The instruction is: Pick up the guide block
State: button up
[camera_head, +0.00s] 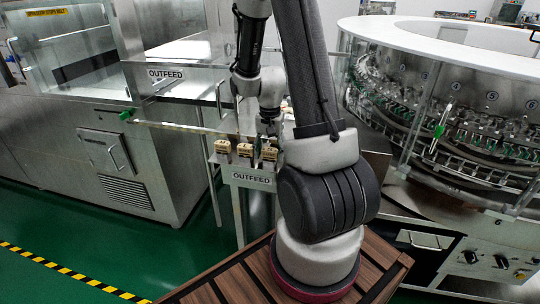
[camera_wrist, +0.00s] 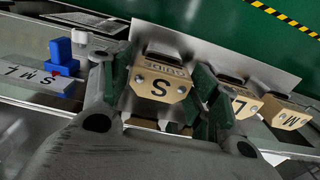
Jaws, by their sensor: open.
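Three tan guide blocks stand in a row. In the wrist view they are marked S (camera_wrist: 160,84), L (camera_wrist: 243,104) and M (camera_wrist: 285,113); the S block also carries the word GUIDE. In the head view the row has a left block (camera_head: 222,147), a middle block (camera_head: 245,150) and a right block (camera_head: 268,154). My gripper (camera_wrist: 161,90) is open, with its green-padded fingers on either side of the S block. In the head view my gripper (camera_head: 268,127) is at the right end of the row. Whether the pads touch the block is unclear.
The blocks sit on a small metal stand with an OUTFEED sign (camera_head: 252,179). A blue piece (camera_wrist: 62,56) stands beside an S M L label plate (camera_wrist: 36,86). The round glass-walled washer (camera_head: 440,110) is at right, a steel cabinet (camera_head: 105,140) at left.

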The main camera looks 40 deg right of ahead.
jog(key=c, duration=0.8)
jog(key=shift+r, duration=0.2)
